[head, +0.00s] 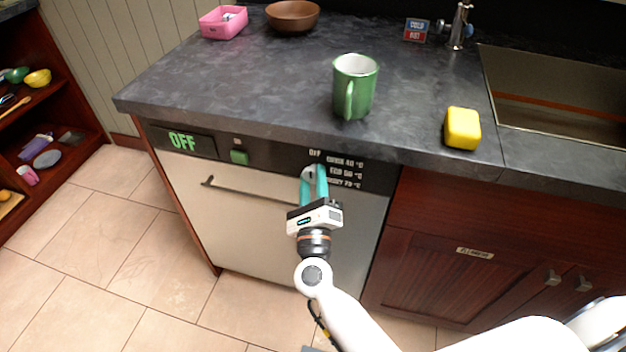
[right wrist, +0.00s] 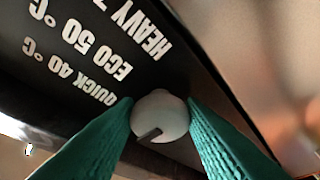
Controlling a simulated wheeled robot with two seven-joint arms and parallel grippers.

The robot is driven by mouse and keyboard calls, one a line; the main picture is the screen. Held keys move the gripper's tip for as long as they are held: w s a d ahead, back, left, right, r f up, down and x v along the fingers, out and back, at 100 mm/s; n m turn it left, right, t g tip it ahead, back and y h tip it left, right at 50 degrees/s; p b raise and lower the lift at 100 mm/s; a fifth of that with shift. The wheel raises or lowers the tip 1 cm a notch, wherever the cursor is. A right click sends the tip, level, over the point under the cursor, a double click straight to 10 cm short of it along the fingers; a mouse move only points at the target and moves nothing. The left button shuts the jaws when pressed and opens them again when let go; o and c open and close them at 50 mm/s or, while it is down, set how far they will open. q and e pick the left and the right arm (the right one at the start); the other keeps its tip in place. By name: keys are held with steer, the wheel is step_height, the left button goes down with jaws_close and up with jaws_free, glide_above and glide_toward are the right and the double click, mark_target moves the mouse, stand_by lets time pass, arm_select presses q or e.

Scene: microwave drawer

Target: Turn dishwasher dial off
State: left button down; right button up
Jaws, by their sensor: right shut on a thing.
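The dishwasher (head: 240,205) has a pale front under the dark counter. Its display (head: 183,142) at the left of the black control panel reads OFF in green. The white round dial (right wrist: 163,112) sits between the teal fingers of my right gripper (head: 314,176), which is shut on it. A dark notch on the dial's face points to the lower left in the right wrist view. The labels (head: 343,170) QUICK, ECO and HEAVY stand beside it, with OFF at their upper left in the head view. My left gripper is not in view.
A green button (head: 239,157) and a bar handle (head: 240,190) are on the dishwasher. On the counter stand a green mug (head: 354,85), a yellow sponge (head: 462,128), a brown bowl (head: 292,16) and a pink container (head: 223,22). A sink (head: 560,90) is at the right.

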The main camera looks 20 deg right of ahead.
steer(key=o, duration=1)
steer(key=shift+c, duration=0.2)
steer(key=shift+s+a+f, duration=0.1)
steer(key=shift+s+f, duration=0.05)
steer(key=shift+s, duration=0.15)
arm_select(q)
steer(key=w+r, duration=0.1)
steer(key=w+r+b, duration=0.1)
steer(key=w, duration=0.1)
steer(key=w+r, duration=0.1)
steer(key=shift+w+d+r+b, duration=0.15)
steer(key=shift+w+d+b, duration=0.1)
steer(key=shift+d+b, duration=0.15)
arm_select(e)
steer(key=v, duration=1.1)
steer(key=shift+s, duration=0.2)
steer(key=shift+f, duration=0.1)
